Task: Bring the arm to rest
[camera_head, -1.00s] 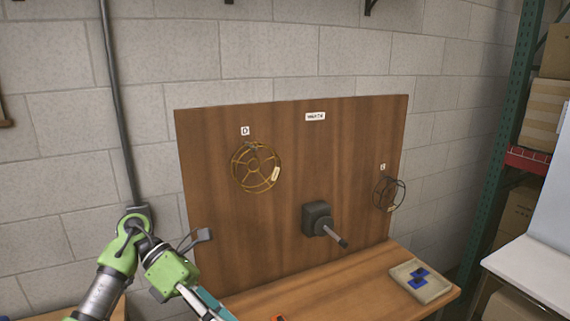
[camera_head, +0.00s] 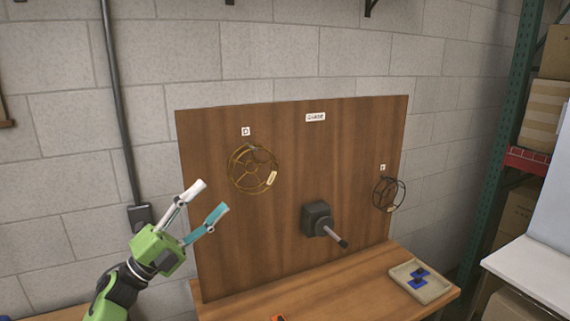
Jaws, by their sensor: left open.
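My left gripper (camera_head: 208,201) is at the lower left in the head view, pointing up and to the right. Its two fingers, one white-tipped and one teal, are apart with nothing between them. It is in front of the left part of the upright wooden board (camera_head: 290,220), and the picture does not show it touching anything. My right gripper is not in view.
A brass wire guard (camera_head: 236,171) and a dark wire guard (camera_head: 376,193) hang on the board. A dark box with a rod (camera_head: 318,216) sticks out between them. A tray with blue pieces (camera_head: 438,290) lies on the bench (camera_head: 340,286). Green shelving (camera_head: 504,130) stands at right.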

